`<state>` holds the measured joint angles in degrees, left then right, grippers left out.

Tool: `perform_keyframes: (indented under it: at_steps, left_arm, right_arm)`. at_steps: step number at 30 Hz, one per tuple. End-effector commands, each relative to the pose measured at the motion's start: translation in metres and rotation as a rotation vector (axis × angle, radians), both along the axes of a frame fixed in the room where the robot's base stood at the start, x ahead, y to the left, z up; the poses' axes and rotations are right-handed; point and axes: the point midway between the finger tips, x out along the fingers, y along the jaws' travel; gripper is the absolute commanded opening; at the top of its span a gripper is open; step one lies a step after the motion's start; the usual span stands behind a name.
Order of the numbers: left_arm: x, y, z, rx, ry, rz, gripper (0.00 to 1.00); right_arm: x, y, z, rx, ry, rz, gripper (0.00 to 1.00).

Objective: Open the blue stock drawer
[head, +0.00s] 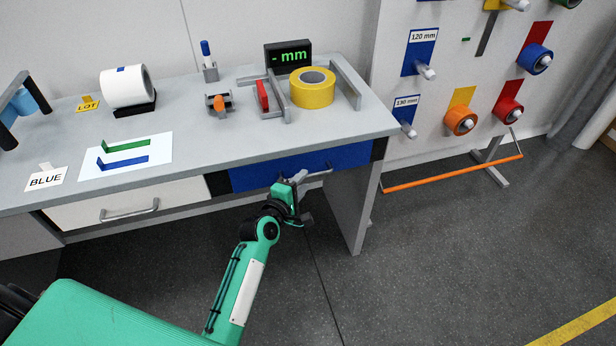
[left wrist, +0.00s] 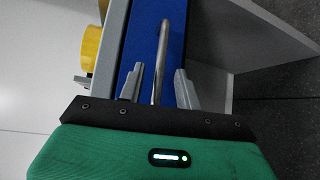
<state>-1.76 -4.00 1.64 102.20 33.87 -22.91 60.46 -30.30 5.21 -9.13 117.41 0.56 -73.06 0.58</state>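The blue stock drawer (head: 255,174) is under the right part of the bench, its front about flush below the bench top. Its grey bar handle (head: 320,173) is partly hidden by my left gripper (head: 299,180) in the head view. In the left wrist view, the blue drawer front (left wrist: 187,28) fills the upper middle. The handle (left wrist: 161,50) runs between the two fingers of my left gripper (left wrist: 160,75). The fingers are apart, with a gap visible on both sides of the bar. My right gripper is not in view.
A white drawer (head: 125,205) with a bar handle sits to the left. The bench top (head: 215,140) carries a yellow tape roll (head: 312,88), a white roll (head: 126,86) and a mm display (head: 288,56). The bench's right side panel (head: 357,200) stands beside the blue drawer. The floor in front is clear.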

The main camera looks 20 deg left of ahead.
Motion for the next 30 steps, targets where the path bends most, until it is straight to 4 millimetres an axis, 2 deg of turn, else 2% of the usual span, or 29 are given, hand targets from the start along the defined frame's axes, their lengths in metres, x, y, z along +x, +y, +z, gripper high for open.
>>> perform_keyframes:
  at_steps: [3, 9, 20, 25, 30]
  left_arm:
    - [0.018, -0.004, -0.002, 0.000, -0.001, -0.001, 0.34]
    - [0.034, -0.007, -0.005, 0.001, 0.000, -0.001, 0.34]
    - [0.038, -0.008, -0.006, 0.001, 0.001, 0.000, 0.34]
    - [0.037, -0.008, -0.006, 0.001, 0.001, 0.000, 0.01]
    - [0.037, -0.008, -0.006, 0.001, 0.001, 0.000, 0.00]
  right_arm:
    - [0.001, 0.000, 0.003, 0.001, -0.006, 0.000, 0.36]
    - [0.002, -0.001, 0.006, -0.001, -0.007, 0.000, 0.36]
    - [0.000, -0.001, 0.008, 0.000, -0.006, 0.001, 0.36]
    - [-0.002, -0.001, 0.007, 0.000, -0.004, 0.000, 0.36]
    - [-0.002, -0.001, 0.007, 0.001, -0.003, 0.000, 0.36]
